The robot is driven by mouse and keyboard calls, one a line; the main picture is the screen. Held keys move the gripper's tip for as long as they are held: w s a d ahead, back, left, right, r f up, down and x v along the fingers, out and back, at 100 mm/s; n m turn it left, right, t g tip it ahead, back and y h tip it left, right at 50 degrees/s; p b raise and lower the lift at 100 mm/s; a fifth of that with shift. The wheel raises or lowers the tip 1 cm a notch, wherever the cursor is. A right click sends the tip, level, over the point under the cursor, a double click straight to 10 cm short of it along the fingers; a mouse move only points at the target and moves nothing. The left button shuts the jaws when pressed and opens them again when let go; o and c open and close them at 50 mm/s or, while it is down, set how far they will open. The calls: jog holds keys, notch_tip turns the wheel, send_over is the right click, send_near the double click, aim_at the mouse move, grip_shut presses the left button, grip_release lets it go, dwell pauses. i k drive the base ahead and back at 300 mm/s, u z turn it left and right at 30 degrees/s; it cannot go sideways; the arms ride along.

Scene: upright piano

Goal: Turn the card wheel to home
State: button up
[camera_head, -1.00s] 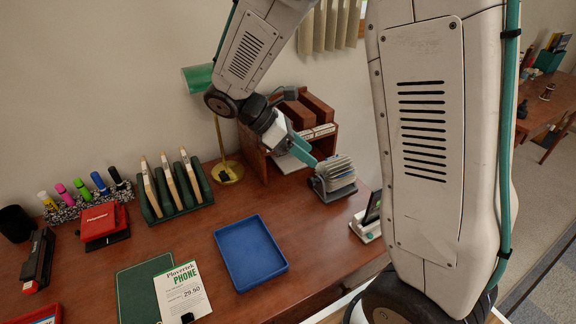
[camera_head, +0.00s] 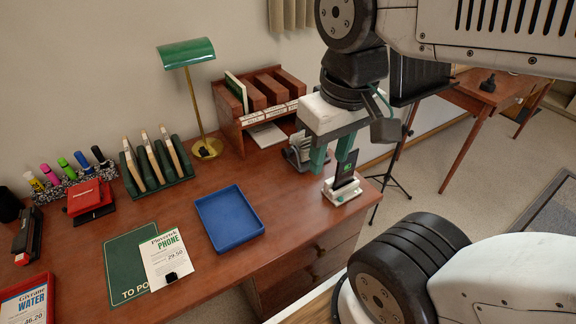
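The card wheel (camera_head: 296,156) stands at the right end of the desk, in front of the wooden sorter. Only part of its cards and base shows, because my gripper covers much of it. My gripper (camera_head: 332,153) hangs fingers-down over the desk's right end, beside the card wheel and in front of its right side. Its two teal fingers stand apart, with nothing seen between them. I cannot tell whether a finger touches the cards, or which card faces up.
A small device with a dark screen (camera_head: 343,182) stands close below my fingers, near the desk's edge. The wooden sorter (camera_head: 233,124) and green lamp (camera_head: 188,54) are behind. A blue tray (camera_head: 229,219) lies left. Beyond the right edge is a black stand (camera_head: 388,180).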

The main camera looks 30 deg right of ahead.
aim_at(298, 140)
jog(key=k, duration=1.05)
jog(key=z, duration=0.6)
jog(key=i, duration=1.45)
jog(key=u, duration=0.55)
